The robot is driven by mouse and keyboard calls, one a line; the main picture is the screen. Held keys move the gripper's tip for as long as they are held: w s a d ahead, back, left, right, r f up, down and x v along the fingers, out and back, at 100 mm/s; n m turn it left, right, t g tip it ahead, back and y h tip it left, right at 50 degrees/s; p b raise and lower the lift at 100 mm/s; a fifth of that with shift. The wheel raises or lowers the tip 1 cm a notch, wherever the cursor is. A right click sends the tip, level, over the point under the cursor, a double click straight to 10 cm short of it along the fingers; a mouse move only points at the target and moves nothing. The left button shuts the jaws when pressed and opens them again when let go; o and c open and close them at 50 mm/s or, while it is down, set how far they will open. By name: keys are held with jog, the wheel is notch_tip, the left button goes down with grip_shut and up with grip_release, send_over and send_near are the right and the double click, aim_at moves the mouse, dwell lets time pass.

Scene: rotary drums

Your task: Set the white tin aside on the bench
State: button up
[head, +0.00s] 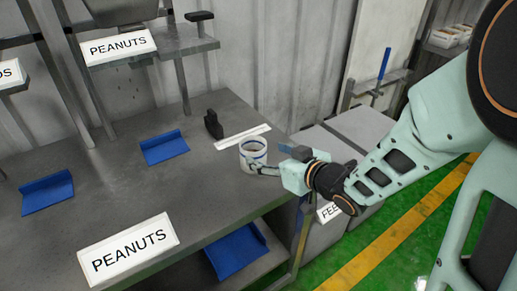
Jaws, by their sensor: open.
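The white tin (251,148), with blue bands, stands upright on the grey bench (206,185) near its right edge. My gripper (266,161) reaches in from the right, low over the bench edge, with its fingers open at the tin's right side. One dark finger shows in front of the tin's lower right. I cannot tell whether the fingers touch the tin or how far they reach around it. The tin's far side is hidden.
Behind the tin lie a white strip (241,137) and a black upright block (213,124). Blue trays (164,147) (47,192) and a PEANUTS sign (129,250) are on the bench. Bare bench lies left of the tin. Grey bins (362,130) stand beyond the right edge.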

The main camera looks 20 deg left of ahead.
jog(key=v, duration=0.3)
jog(key=shift+s+d+r, duration=0.15)
jog(key=shift+s+d, duration=0.1)
jog(key=shift+d, duration=0.05)
